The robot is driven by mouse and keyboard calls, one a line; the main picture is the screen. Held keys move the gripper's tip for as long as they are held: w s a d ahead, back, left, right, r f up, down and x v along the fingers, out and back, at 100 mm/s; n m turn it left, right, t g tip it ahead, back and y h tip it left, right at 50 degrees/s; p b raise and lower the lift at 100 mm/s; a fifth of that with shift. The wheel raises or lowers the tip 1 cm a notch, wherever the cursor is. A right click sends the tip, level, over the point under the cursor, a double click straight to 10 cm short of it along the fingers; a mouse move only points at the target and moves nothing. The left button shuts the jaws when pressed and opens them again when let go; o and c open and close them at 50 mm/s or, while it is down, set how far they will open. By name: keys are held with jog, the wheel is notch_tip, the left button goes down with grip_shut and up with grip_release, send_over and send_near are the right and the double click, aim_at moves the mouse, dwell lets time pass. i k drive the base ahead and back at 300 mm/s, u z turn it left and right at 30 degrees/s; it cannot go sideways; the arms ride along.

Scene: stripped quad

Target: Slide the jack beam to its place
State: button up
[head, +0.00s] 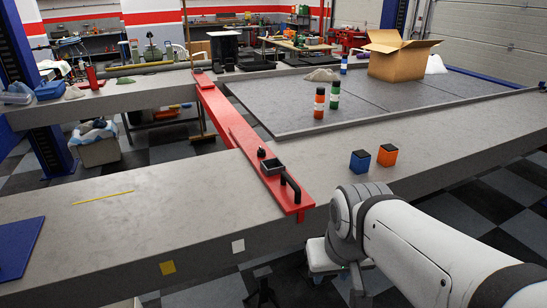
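The jack beam (228,122) is a long red bar. It lies across the gap between the near grey runway (160,230) and the far grey runway (140,88). Its near end carries a dark square tray and a black upright handle (290,186). A thin yellow line (103,197) is marked on the near runway, left of the beam. A yellow square (168,267) and a white square (238,246) are on the runway's front face. My white arm reaches in from the lower right, right of the handle and apart from it. I cannot make out my gripper.
A blue box (360,162) and an orange box (387,155) stand on the near runway, right of the beam. A blue mat (15,248) lies at the far left. The runway top between mat and beam is clear. Striped cans and a carton (397,60) stand beyond.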

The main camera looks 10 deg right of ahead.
aim_at(235, 131)
jog(key=u, duration=0.05)
jog(key=i, duration=0.95)
jog(key=z, duration=0.1)
